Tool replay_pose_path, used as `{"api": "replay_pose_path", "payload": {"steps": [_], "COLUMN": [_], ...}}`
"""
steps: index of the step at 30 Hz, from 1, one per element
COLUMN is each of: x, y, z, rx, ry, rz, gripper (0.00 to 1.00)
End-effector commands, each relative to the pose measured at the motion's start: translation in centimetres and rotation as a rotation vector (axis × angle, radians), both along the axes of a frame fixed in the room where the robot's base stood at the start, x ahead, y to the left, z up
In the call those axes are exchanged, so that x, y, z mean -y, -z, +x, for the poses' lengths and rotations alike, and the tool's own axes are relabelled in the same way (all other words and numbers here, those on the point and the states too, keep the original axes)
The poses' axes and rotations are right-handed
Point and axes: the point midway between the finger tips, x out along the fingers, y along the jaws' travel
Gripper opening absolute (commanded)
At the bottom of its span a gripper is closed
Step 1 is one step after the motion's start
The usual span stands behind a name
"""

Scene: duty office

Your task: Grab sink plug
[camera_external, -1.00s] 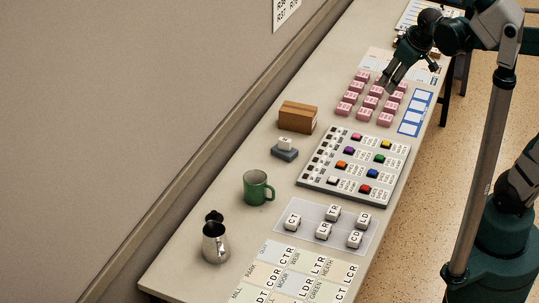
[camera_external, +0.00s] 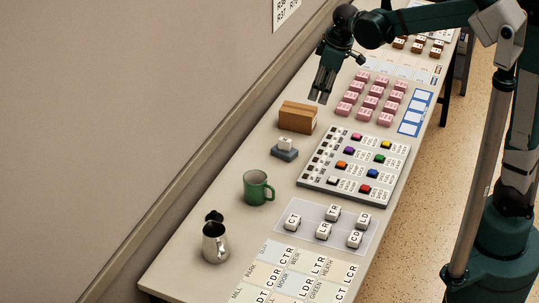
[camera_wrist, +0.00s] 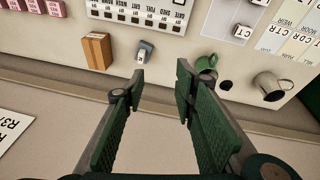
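A small dark round object (camera_external: 214,216), which looks like the sink plug, sits on the table just behind the metal jug (camera_external: 215,243). In the wrist view the dark object (camera_wrist: 225,85) lies apart from the jug (camera_wrist: 271,87), below the green mug (camera_wrist: 206,64). My gripper (camera_external: 319,97) is in the air near the wooden box (camera_external: 297,117), well away from the dark object. In the wrist view my gripper (camera_wrist: 161,70) is open, with nothing between its fingers.
The green mug (camera_external: 257,188) and a grey block (camera_external: 285,153) with a white cube stand along the wall side. A button panel (camera_external: 352,190), pink blocks (camera_external: 370,102) and lettered cubes (camera_external: 323,231) cover the aisle side. The wall (camera_external: 140,100) borders the table.

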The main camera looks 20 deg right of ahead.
Motion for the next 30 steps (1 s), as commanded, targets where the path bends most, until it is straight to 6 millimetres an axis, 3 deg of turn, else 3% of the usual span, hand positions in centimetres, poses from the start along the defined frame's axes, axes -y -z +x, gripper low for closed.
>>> {"api": "replay_pose_path", "payload": {"steps": [15,30], "x": [-13.0,-25.5], "y": [6.1,14.1], "z": [1.6,0.1], "rx": [-0.061,-0.117], "ry": [-0.246,-0.486], "rz": [-0.071,-0.140], "gripper": [0.28,0.28]}}
